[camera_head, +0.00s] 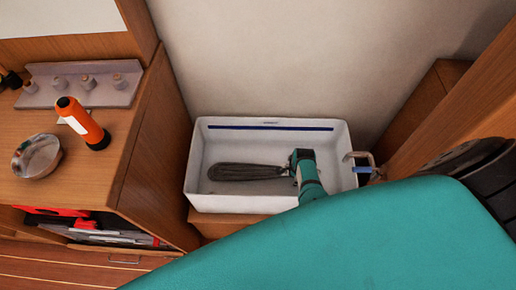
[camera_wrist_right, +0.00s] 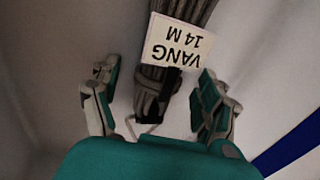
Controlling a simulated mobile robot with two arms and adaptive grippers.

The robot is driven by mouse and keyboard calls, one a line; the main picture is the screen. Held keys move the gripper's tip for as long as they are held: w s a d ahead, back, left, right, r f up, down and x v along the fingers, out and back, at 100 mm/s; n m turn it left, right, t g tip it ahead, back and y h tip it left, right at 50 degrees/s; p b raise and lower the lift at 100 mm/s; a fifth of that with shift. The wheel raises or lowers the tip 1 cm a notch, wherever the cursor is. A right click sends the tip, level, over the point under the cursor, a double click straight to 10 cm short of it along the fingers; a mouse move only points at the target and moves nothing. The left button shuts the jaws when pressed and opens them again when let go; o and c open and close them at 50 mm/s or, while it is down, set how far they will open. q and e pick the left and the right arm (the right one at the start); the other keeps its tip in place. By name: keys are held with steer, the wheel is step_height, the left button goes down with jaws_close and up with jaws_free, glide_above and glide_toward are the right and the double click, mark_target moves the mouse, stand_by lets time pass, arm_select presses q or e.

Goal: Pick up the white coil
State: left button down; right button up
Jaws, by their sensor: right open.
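A long dark grey coil (camera_head: 245,172) lies in a white open-topped bin (camera_head: 192,180) in the head view; no white coil shows. In the right wrist view the bound grey coil (camera_wrist_right: 150,92) carries a white tag (camera_wrist_right: 176,44) that reads "VANG 14 M" upside down. My right gripper (camera_head: 294,170) reaches into the bin at the coil's right end. In the right wrist view its two fingers (camera_wrist_right: 155,102) stand apart, one on each side of the coil's end, with gaps showing. My left gripper is not in view.
The bin's walls surround the right gripper. A metal fitting with a blue part (camera_head: 365,168) sits at the bin's right rim. A wooden counter at left holds an orange torch (camera_head: 82,122), a metal bowl (camera_head: 37,157) and a grey rack (camera_head: 85,85). A wall stands behind.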

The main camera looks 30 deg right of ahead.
steer(key=c, duration=1.6)
jaws_close()
steer(key=shift+r, duration=0.1)
